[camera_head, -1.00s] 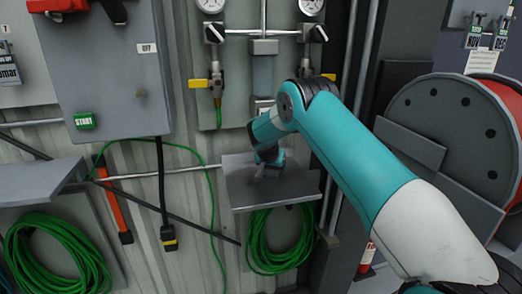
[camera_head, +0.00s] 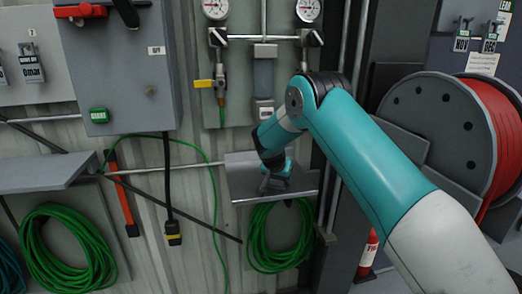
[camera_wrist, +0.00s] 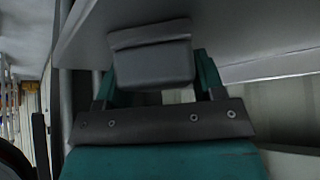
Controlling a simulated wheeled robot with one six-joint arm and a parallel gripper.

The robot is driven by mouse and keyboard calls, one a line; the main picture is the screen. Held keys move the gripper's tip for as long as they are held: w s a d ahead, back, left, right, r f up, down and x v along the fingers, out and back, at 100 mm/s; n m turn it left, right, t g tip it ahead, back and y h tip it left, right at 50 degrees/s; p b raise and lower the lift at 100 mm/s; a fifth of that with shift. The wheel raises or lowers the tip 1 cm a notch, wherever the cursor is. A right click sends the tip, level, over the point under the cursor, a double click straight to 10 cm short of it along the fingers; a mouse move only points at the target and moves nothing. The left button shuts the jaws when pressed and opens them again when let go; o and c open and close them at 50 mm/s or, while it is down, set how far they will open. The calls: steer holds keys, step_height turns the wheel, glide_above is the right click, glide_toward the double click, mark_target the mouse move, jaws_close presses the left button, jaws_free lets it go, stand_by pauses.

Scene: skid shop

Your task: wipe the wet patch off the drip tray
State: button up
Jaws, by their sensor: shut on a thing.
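The drip tray (camera_head: 240,172) is a grey metal shelf on the wall below the gauges, in the head view. My gripper (camera_head: 274,184) is over the tray's middle, pointing down. In the wrist view it is shut on a dark grey block (camera_wrist: 152,62) with a raised lip, held between the teal fingers. The block is at the tray's surface (camera_wrist: 245,28), which fills the upper part of that view; I cannot tell whether they touch. I cannot make out a wet patch; my gripper and arm hide part of the tray.
A coiled green hose (camera_head: 280,240) hangs under the tray. Gauges and valves (camera_head: 265,38) are above it. A grey control box (camera_head: 118,65) is at the upper left. A reel with red hose (camera_head: 455,130) stands to the right.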

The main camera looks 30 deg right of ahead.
steer(key=shift+s+a, duration=0.1)
steer(key=shift+s, duration=0.3)
steer(key=shift+w+r+p, duration=0.1)
steer(key=shift+r+p, duration=1.6)
steer(key=shift+r, duration=2.35)
